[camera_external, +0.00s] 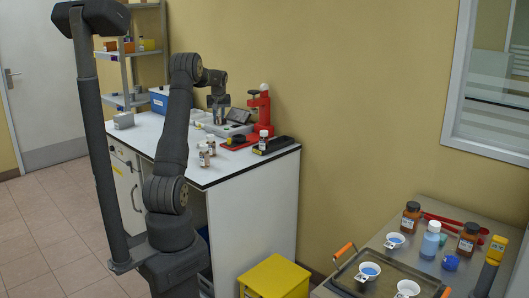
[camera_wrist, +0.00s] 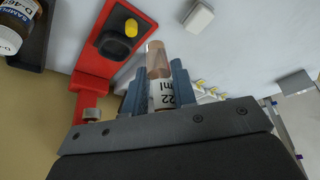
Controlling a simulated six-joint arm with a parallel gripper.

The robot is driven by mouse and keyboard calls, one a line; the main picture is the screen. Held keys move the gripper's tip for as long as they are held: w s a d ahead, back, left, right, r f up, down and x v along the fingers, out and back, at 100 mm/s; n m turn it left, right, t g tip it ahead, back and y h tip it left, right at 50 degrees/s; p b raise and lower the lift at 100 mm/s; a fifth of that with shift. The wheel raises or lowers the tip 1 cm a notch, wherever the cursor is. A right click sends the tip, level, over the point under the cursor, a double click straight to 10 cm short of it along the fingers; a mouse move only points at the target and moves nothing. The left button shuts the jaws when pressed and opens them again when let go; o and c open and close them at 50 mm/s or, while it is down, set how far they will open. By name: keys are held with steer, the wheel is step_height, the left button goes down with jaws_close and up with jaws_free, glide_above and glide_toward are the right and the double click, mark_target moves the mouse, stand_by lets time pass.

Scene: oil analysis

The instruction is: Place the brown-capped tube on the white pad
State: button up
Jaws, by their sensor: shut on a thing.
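The brown-capped tube (camera_wrist: 159,62) is held between the two blue-grey fingers of my gripper (camera_wrist: 157,88) in the wrist view. Its brown end points up in the picture, and a white label with dark print shows between the fingers. In the external view my gripper (camera_external: 217,118) is over the back part of the white bench, near the grey instrument; the tube is too small to make out there. A small white block (camera_wrist: 198,17) lies on the bench surface in the wrist view, apart from the tube. I cannot tell whether it is the white pad.
A red stand (camera_external: 260,112) and a black tray (camera_external: 274,146) with a capped bottle (camera_external: 263,140) are at the bench's right. A red base with a black part and yellow knob (camera_wrist: 131,27) is close left of the tube.

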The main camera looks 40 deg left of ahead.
steer(key=a+f, duration=0.2)
steer(key=a, duration=0.1)
steer(key=s+a+f, duration=0.1)
steer(key=a+f, duration=0.1)
steer(key=a, duration=0.2)
steer(key=s+a+f, duration=0.1)
steer(key=a+f, duration=0.1)
steer(key=a, duration=0.1)
steer(key=shift+s+a+f, duration=0.25)
steer(key=shift+a, duration=0.05)
steer(key=shift+a+f, duration=0.1)
steer(key=shift+f, duration=1.95)
steer(key=shift+f, duration=0.15)
steer(key=o, duration=1)
steer(key=v, duration=1.2)
